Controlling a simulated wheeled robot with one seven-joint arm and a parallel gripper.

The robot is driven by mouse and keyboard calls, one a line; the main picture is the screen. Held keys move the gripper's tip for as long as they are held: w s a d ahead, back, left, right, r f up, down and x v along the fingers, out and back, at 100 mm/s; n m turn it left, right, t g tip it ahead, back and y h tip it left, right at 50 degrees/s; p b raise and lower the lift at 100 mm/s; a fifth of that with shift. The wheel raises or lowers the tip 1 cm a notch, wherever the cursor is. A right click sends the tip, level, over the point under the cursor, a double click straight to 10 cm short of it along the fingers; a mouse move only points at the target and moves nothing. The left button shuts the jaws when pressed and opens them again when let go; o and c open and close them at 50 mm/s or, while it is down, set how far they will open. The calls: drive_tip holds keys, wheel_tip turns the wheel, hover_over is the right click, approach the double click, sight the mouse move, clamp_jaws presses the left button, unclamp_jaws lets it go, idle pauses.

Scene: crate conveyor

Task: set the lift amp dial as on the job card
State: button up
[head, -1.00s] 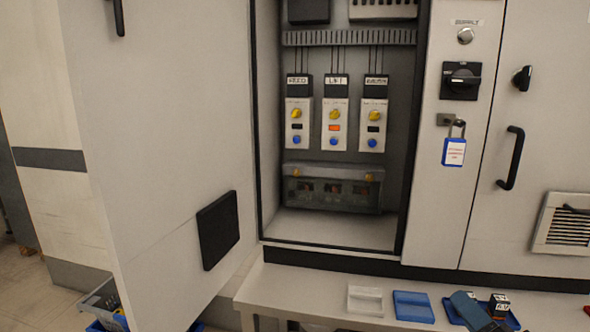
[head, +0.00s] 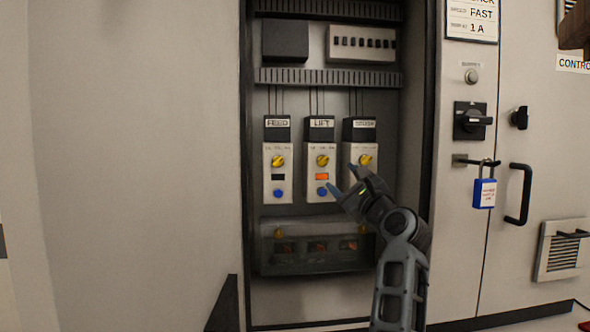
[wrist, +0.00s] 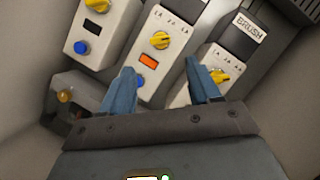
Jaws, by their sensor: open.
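The LIFT unit (head: 321,172) is the middle of three in the open cabinet. Its yellow dial (head: 322,160) sits above a lit orange window (head: 322,177) and a blue button (head: 322,191). My gripper (head: 342,180) is open and empty, in front of and just right of the lower LIFT unit. In the wrist view the LIFT dial (wrist: 160,40) lies ahead of the open fingers (wrist: 160,85), apart from them. One finger partly hides the LIFT blue button there.
The FEED unit (head: 277,172) stands left of LIFT, and the BRUSH unit (head: 360,130) stands close on the right, partly behind my gripper. A clear-fronted box (head: 315,248) is below. A blue padlock (head: 484,193) hangs at the switch on the right. The open door (head: 140,160) is left.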

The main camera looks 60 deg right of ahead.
sight(325, 163)
drive_tip(key=x, duration=0.8)
drive_tip(key=shift+w+r, duration=0.15)
drive_tip(key=shift+r, duration=0.1)
drive_tip(key=shift+p, duration=0.3)
drive_tip(key=c, duration=1)
